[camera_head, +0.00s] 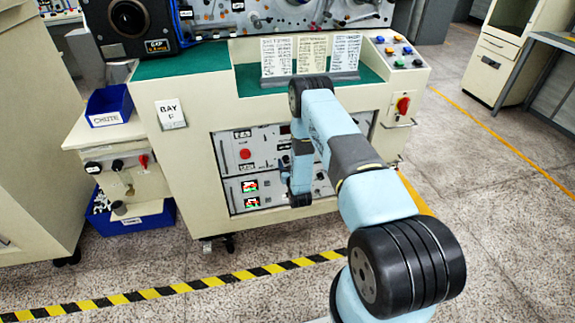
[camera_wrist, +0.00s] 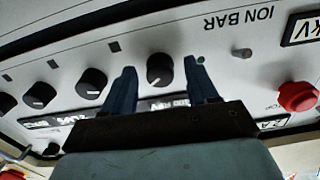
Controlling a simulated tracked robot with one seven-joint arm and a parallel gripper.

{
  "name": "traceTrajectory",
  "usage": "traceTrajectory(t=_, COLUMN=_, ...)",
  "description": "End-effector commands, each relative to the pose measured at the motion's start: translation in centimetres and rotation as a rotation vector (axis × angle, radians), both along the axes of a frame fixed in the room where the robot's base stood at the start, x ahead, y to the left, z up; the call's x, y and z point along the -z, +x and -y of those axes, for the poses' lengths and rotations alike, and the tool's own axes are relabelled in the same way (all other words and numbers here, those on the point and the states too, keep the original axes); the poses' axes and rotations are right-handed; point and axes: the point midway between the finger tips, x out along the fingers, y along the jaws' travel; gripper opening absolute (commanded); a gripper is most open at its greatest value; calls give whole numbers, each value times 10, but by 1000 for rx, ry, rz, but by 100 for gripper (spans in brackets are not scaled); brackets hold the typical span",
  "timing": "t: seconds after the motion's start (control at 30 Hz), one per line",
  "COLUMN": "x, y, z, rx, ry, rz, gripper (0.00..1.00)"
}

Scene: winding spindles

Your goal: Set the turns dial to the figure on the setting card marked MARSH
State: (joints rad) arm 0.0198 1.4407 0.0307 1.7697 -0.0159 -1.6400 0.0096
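Several white setting cards (camera_head: 312,54) stand in a rack on the green top of the console. Their print is too small to read, so I cannot tell which is marked MARSH. In the wrist view my gripper (camera_wrist: 160,68) is open, its two dark fingers on either side of a black knob (camera_wrist: 160,70) with a white pointer line. Gaps show between the fingers and the knob. More black knobs (camera_wrist: 91,83) sit in a row to the left. Their labels are partly hidden or unclear, so I cannot tell which is the turns dial. In the head view my arm hides the gripper.
A red button (camera_wrist: 297,96), a small toggle (camera_wrist: 241,53) and the words ION BAR are on the panel at right. The console's front panel (camera_head: 243,165) is partly behind my arm. A blue CHUTE bin (camera_head: 108,105) is at left. Floor at right is clear.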

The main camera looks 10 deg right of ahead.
Motion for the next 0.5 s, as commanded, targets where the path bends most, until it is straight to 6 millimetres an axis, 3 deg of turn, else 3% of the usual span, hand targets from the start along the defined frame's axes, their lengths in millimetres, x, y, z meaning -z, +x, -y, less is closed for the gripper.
traceTrajectory(t=0.07, x=0, y=0, z=0, rx=0, ry=0, rz=0, gripper=50)
traceTrajectory(t=0.5, x=0, y=0, z=0, rx=0, ry=0, rz=0, gripper=8)
